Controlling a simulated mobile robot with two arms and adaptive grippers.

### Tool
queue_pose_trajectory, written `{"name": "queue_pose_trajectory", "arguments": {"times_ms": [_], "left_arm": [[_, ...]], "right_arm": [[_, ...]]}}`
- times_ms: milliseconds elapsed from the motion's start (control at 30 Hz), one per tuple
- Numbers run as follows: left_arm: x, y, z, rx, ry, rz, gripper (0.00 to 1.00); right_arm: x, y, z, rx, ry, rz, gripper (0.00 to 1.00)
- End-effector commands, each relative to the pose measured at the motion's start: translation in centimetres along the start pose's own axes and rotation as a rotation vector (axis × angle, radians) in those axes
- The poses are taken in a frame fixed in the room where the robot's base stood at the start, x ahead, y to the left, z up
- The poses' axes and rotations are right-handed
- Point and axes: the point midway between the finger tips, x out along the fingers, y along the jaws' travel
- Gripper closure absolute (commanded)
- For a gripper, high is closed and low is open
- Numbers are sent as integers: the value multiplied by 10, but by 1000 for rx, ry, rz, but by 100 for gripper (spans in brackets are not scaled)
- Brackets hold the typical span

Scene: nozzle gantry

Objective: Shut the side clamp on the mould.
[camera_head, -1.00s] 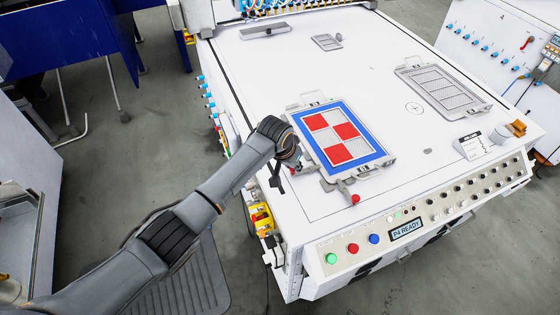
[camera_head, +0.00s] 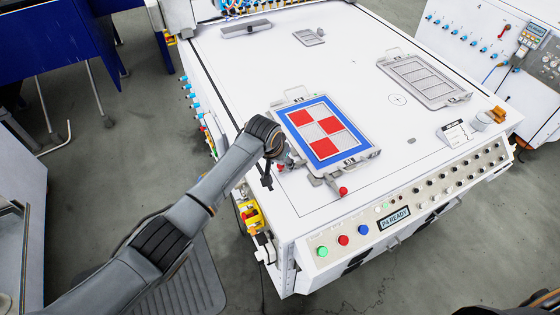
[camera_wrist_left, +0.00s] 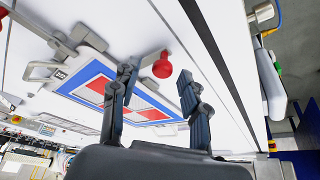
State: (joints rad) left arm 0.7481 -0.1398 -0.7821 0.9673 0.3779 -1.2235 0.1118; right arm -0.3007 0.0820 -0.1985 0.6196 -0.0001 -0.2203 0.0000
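The mould (camera_head: 355,152) is a flat tray with a blue frame and red and white panels, lying on the white bench. The side clamp (camera_head: 281,167) is at its left edge, mostly hidden by my left gripper (camera_head: 276,171). In the left wrist view, the clamp's red knob (camera_wrist_left: 162,65) sits on a grey lever sticking out from the mould towards the bench edge. My left gripper (camera_wrist_left: 157,76) is open there, one finger on each side of the knob in the picture. I see no grip on it. My right gripper is not in view.
A second clamp with a red knob (camera_head: 343,191) is at the mould's front edge. Another grey tray (camera_head: 425,80) lies to the right. A button panel (camera_head: 400,212) runs along the bench front. The bench between the trays is clear.

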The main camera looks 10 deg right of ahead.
Motion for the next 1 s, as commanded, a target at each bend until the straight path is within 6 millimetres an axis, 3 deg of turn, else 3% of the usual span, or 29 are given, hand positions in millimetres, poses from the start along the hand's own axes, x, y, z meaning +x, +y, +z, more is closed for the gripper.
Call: {"name": "queue_pose_trajectory", "arguments": {"times_ms": [267, 800, 1000], "left_arm": [[-9, -1, 0, 1, 1, 0, 55], [-104, 0, 0, 0, 2, -1, 55], [-119, 0, 0, 1, 1, 0, 55]], "right_arm": [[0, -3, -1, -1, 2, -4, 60], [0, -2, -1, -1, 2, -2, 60], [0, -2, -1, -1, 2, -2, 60]]}}
